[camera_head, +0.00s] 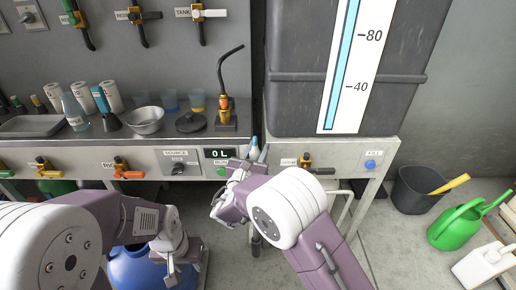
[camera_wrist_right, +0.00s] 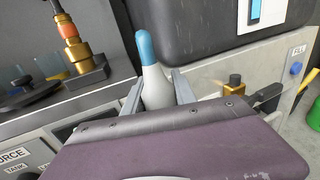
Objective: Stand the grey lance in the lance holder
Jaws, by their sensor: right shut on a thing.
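My right gripper (camera_wrist_right: 157,92) is shut on a pale grey, tapered piece with a blue tip (camera_wrist_right: 152,72). It points upward between the two fingers, and its lower part is hidden behind my wrist. In the head view the blue tip (camera_head: 254,142) shows at the bench's front edge, just above my right gripper (camera_head: 258,157). I cannot tell whether this piece is the grey lance or part of it. My left gripper (camera_head: 181,264) looks open and empty, low in front of the bench by a blue drum. I cannot make out a lance holder in either view.
A brass-and-orange spout (camera_head: 226,112) stands on the bench, left of my right gripper. A metal bowl (camera_head: 146,121) and bottles stand further left. Valves line the bench front (camera_head: 92,160). A dark tank (camera_head: 400,70) is at right. A blue drum (camera_head: 130,270) stands below.

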